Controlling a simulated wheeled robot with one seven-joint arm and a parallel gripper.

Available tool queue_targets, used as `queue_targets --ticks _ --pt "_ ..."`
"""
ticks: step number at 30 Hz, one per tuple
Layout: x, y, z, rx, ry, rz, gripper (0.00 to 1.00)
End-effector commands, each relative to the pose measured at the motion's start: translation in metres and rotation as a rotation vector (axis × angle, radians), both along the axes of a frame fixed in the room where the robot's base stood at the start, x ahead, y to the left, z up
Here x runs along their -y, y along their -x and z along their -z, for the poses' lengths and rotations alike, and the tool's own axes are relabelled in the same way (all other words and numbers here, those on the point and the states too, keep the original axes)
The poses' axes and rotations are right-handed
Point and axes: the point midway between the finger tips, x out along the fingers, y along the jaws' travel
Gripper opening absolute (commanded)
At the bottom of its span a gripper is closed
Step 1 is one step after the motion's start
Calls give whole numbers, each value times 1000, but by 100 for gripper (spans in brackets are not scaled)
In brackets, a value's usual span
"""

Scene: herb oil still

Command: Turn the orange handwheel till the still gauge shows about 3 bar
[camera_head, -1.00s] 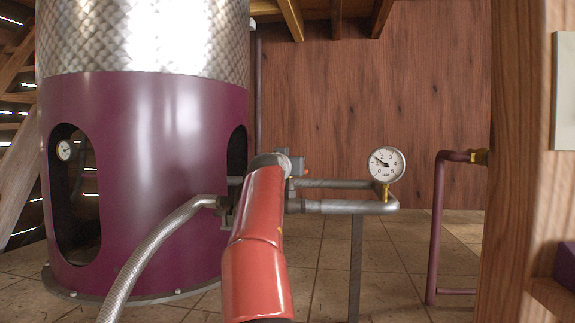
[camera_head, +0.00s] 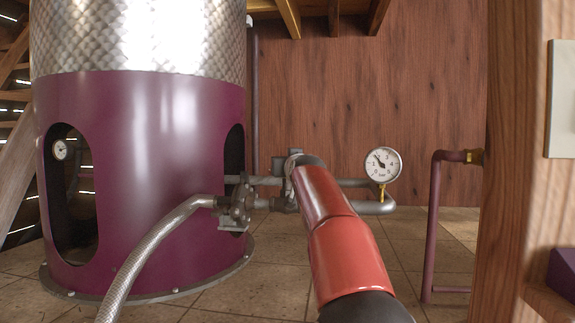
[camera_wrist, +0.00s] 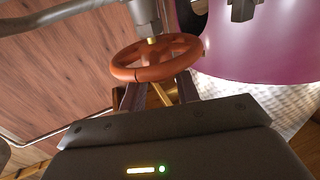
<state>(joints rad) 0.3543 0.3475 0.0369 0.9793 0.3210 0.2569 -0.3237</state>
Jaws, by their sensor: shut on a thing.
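The orange handwheel (camera_wrist: 150,74) fills the middle of the wrist view, on a brass stem below a grey pipe fitting. My gripper (camera_wrist: 158,93) is shut on the near part of its rim, with a dark finger to each side. In the head view my red arm hides the handwheel and my fingers. The still gauge (camera_head: 383,163) is a round white dial on a brass stem, right of my arm. Its dark needle points up and left, between 1 and 2.
The purple and steel still (camera_head: 150,130) stands at the left, with a second small gauge (camera_head: 60,150) in its opening. Grey pipes (camera_head: 372,208) and a braided hose (camera_head: 150,255) run near my arm. A wooden post (camera_head: 515,200) stands at the right.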

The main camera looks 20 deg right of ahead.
Motion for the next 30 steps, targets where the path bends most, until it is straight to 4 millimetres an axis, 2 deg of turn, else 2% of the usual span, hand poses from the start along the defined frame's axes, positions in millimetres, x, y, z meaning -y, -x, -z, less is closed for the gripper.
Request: queue_targets --ticks 25,26,30 --pt "1 0 1 -2 1 -65 9" --pt "1 0 1 -2 1 -65 33" --pt "1 0 1 -2 0 -64 51"
